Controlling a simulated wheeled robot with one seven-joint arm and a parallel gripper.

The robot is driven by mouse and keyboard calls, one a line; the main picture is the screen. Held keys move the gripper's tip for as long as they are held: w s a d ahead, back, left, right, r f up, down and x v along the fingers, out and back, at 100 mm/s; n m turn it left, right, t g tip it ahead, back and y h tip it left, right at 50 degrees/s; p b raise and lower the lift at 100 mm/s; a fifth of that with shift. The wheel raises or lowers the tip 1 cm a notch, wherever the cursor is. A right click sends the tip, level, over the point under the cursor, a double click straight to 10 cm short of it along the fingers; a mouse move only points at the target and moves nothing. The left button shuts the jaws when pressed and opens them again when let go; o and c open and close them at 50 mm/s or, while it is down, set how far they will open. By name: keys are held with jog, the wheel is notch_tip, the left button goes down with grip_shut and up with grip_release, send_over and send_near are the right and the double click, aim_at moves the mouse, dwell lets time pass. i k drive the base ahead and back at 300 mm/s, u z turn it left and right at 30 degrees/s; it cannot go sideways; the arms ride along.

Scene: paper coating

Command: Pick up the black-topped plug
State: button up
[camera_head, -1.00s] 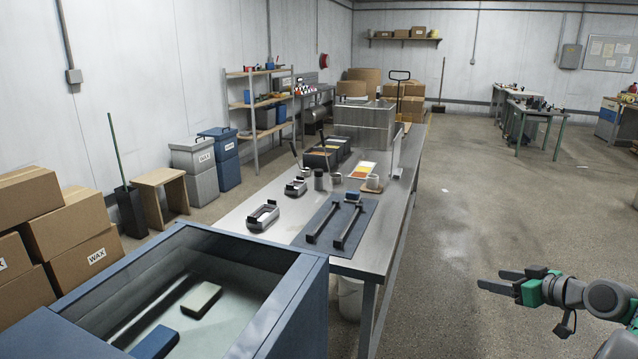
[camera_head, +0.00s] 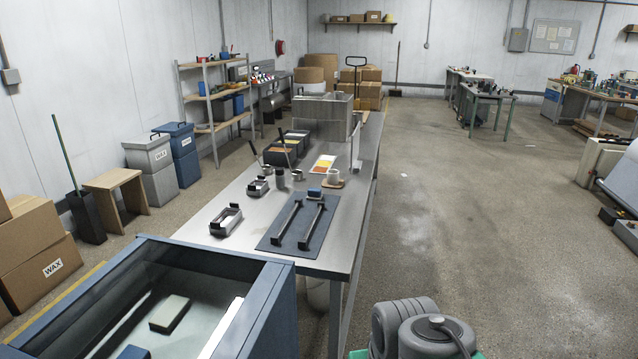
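I cannot make out a black-topped plug for certain. A small dark cylinder (camera_head: 280,179) stands upright on the steel table (camera_head: 334,262), but its top is too small to tell. Another small pot (camera_head: 297,176) stands just to its right. Farther right at the back, objects stand on a workbench (camera_head: 590,90), too small to identify. My gripper is out of the picture; only links of my arm show at the bottom right.
A blue-walled tank (camera_head: 279,310) stands in front of the table. A dark mat (camera_head: 270,241) with two bars and grey holders (camera_head: 226,219) lie on the tabletop. Boxes (camera_head: 45,262) stand at left.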

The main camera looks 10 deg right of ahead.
aim_at(279, 170)
jog(key=z, duration=1.1)
jog(key=i, duration=3.45)
jog(key=u, duration=4.05)
jog(key=i, duration=0.45)
jog(key=z, duration=0.05)
